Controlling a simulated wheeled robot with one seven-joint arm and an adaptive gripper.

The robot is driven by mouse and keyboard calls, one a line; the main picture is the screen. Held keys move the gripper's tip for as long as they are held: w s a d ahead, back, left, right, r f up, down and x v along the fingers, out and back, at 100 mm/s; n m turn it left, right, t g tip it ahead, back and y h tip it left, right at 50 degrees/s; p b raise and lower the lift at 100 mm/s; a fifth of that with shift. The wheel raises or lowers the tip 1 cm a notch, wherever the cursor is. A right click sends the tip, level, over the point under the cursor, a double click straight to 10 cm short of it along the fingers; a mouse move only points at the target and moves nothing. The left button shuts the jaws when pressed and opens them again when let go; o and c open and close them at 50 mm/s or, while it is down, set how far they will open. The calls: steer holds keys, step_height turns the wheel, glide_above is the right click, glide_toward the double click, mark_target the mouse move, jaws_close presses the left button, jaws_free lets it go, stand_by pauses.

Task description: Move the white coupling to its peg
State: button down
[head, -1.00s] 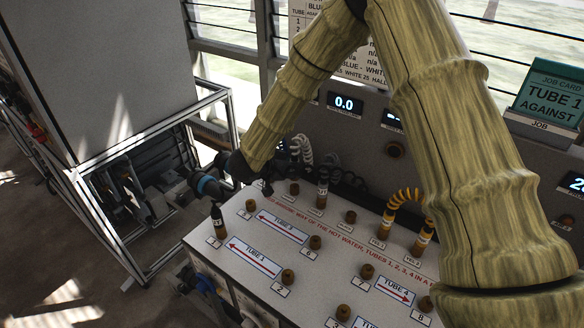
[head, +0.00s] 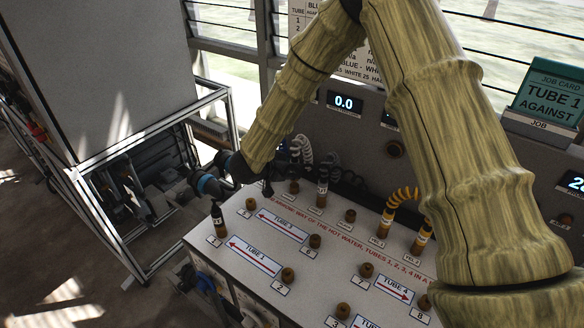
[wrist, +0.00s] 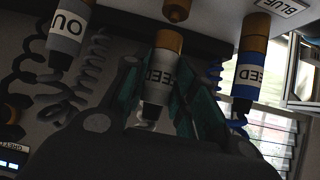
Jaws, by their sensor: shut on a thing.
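In the wrist view a white coupling (wrist: 159,82) marked FEED stands between the teal finger pads of my gripper (wrist: 160,76), which is shut on it. Its brown end (wrist: 168,41) points to the top of the picture, close to the board; I cannot tell whether it touches. In the head view the dark end of my arm (head: 232,168) is over the far left part of the board (head: 230,240). The fingers and the held coupling cannot be made out there.
Coiled hoses hang nearby. A metal frame (head: 150,165) stands left.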

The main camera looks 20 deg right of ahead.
steer(key=shift+f+b, duration=0.3)
steer(key=shift+f, duration=0.95)
steer(key=c, duration=1.1)
jaws_free()
steer(key=a+r+p, duration=0.1)
steer(key=r, duration=0.1)
steer(key=s+r+p, duration=0.1)
steer(key=r+p, duration=0.1)
steer(key=s+a+r+p, duration=0.1)
steer(key=r+p, duration=0.1)
steer(key=shift+a+r, duration=0.2)
steer(key=shift+a, duration=0.15)
steer(key=v, duration=1.2)
